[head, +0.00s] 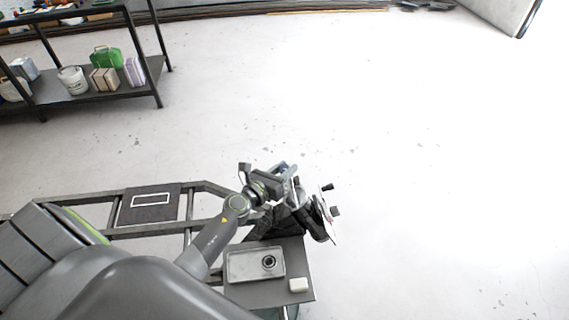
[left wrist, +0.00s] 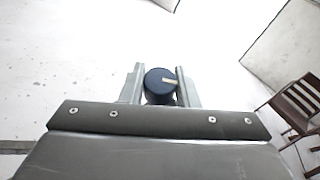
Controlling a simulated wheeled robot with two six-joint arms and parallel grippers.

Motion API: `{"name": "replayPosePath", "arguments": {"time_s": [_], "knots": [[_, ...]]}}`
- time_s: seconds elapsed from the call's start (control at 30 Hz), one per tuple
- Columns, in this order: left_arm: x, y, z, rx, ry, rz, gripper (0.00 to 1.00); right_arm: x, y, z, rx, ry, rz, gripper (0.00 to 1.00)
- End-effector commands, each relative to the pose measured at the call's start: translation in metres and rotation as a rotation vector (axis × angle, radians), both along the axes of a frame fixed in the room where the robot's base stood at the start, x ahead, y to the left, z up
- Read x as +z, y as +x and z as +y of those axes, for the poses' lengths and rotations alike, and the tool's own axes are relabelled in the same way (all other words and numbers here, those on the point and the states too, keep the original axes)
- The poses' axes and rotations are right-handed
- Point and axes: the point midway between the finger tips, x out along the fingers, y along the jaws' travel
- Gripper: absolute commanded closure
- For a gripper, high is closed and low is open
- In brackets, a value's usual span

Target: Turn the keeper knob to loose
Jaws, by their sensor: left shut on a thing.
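The keeper knob (left wrist: 161,84) is a round dark blue knob with a pale pointer mark, seen in the left wrist view. The mark points to the right and slightly up. My left gripper (left wrist: 158,88) has its two fingers on either side of the knob and is shut on it. In the head view my left gripper (head: 288,178) is at a dark mechanism (head: 290,222) at the end of the frame, and the knob is hard to make out there. Any loose or tight labels are not visible. My right gripper is not in view.
A grey side table (head: 305,272) holds a metal tray (head: 240,265) with a round dark part and a small white block (head: 298,285). A dark shelf (head: 150,98) with boxes and a bucket stands at the back left. A wooden chair (left wrist: 298,100) shows at right in the wrist view. The floor to the right is clear.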

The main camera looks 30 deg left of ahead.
Motion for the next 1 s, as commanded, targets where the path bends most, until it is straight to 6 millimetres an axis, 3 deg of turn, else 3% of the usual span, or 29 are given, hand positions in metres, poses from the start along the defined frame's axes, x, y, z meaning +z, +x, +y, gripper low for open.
{"name": "replayPosePath", "arguments": {"time_s": [0.47, 0.5, 0.67, 1.0], "knots": [[-0.0003, 0.0002, 0.0001, 0.012, -0.003, 0.003, 0.94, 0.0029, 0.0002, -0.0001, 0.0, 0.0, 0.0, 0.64], [-0.0003, 0.0002, 0.0001, 0.012, -0.003, 0.003, 0.7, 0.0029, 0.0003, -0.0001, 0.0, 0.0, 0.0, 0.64], [-0.0003, 0.0002, 0.0001, 0.012, -0.003, 0.003, 0.5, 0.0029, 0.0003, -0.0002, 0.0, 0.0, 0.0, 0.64], [-0.0001, -0.0026, 0.0007, 0.011, -0.003, 0.004, 0.5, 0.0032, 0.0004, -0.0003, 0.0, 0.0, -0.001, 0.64]]}}
